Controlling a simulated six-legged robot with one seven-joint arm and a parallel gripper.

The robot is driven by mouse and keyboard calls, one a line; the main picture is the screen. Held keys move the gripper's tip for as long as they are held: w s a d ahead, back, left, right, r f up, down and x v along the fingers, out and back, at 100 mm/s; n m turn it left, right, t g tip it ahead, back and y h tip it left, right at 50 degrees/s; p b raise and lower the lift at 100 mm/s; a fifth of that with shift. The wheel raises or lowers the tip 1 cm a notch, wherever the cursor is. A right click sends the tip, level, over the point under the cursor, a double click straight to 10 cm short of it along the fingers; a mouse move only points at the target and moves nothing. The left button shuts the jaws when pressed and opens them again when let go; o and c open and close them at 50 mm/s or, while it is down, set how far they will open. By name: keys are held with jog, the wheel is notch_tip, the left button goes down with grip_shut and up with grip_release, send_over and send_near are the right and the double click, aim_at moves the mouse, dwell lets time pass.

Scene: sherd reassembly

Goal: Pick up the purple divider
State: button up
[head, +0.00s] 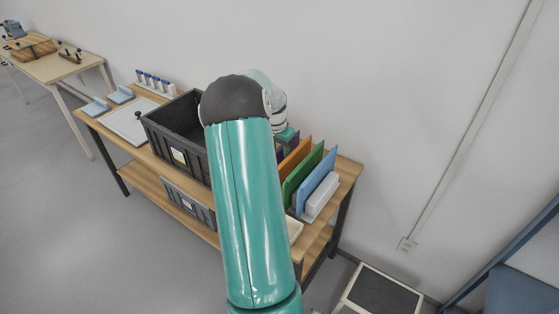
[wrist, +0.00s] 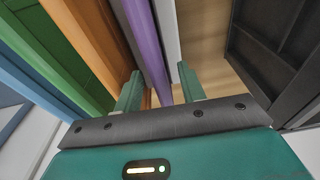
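The purple divider (wrist: 147,45) is a thin upright panel seen edge-on in the wrist view, running from the top edge down between my fingers. My gripper (wrist: 159,85) is open, with one green finger on each side of the purple edge. In the head view my arm hides most of the gripper and the purple divider.
Orange (head: 295,157), green (head: 301,174) and blue (head: 317,181) panels stand left of the purple one in the wrist view. A pale strip (wrist: 167,35) lies just right of it. A dark grey crate (head: 173,125) stands across a bare wood gap (wrist: 204,30).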

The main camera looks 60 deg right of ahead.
grip_shut()
dwell(0.3)
notch_tip(320, 180, up, 10)
jog(key=shift+f, duration=0.1)
dwell(0.4)
